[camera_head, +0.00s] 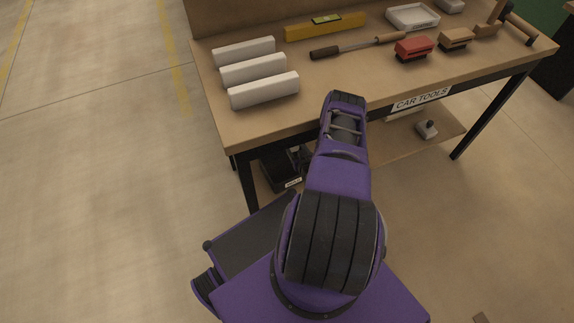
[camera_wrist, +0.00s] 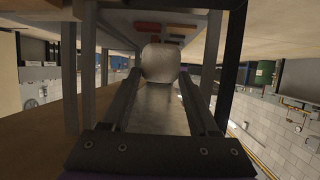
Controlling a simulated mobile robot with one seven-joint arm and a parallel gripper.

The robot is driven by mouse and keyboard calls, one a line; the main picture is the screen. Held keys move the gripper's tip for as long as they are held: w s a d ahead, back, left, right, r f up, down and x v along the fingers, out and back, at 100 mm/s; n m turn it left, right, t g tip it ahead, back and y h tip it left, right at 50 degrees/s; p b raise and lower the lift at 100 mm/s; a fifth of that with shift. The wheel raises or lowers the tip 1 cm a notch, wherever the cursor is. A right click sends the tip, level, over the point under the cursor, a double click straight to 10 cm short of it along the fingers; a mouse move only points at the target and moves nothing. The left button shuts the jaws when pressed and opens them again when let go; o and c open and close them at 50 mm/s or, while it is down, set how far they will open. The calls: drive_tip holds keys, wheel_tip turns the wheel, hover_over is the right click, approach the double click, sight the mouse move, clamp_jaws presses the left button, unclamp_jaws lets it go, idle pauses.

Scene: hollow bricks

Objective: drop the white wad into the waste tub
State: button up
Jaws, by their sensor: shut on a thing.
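My gripper (camera_wrist: 160,78) is shut on a pale, rounded wad (camera_wrist: 162,62), which sits between the fingertips in the wrist view. In the head view my arm's upper links hide the gripper and the wad. A black open container (camera_head: 281,172) with a white label stands under the left part of the workbench, close to the left of my arm. It may be the waste tub; its label is too small to read. I cannot make out this container in the wrist view.
The workbench (camera_head: 300,108) holds several white bars, a yellow level (camera_head: 325,26), a long handled tool (camera_head: 357,46), a red brush (camera_head: 414,48) and a white tray (camera_head: 413,17). A lower shelf (camera_head: 398,152) bears a small object (camera_head: 427,130). The floor at left is clear.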

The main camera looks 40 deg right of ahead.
wheel_tip(320, 180, down, 6)
drive_tip(key=b, duration=0.3)
drive_tip(key=shift+r+b, duration=0.25)
drive_tip(key=shift+b, duration=0.15)
drive_tip(key=o, duration=1.4)
drive_tip(key=shift+s+r, duration=0.1)
